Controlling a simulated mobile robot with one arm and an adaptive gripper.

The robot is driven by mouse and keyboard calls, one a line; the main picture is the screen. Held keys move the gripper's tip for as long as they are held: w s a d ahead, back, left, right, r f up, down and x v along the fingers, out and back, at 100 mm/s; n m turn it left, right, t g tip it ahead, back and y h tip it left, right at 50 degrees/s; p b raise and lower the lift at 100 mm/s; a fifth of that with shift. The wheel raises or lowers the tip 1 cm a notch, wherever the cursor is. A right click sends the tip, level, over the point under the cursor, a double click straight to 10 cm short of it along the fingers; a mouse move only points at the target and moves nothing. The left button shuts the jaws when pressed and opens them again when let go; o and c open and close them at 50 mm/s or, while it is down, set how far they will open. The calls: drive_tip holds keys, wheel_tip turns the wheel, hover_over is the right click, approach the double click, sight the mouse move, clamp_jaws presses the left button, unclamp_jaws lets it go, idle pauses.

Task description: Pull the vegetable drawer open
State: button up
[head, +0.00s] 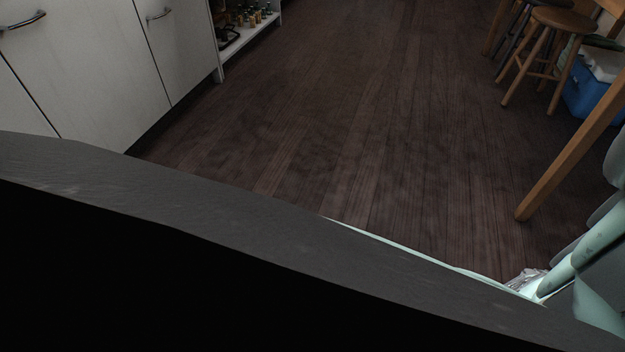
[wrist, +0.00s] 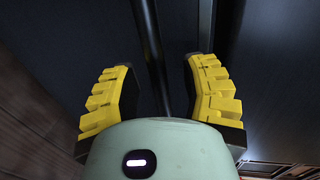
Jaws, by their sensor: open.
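In the wrist view my gripper (wrist: 163,72) is open, with one yellow ridged finger on each side. A dark, narrow bar (wrist: 150,45), which looks like a handle, runs up the picture between the fingers. It stands in front of a dark panel (wrist: 70,35). The fingers are apart from each other, and I see neither one pressed on the bar. The green gripper body hides the bar's lower part. I cannot tell which panel is the vegetable drawer's front. In the head view the gripper does not show, and I cannot make out the drawer.
In the head view a dark slab (head: 230,220) fills the lower left. White cabinets (head: 85,60) with metal handles and a low shelf (head: 245,35) of jars line the left. Stools (head: 545,50), a blue box (head: 590,95) and a wooden leg (head: 570,150) stand right. The middle floor (head: 360,110) is clear.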

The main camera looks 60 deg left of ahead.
drive_tip(key=shift+o, duration=0.5)
clamp_jaws()
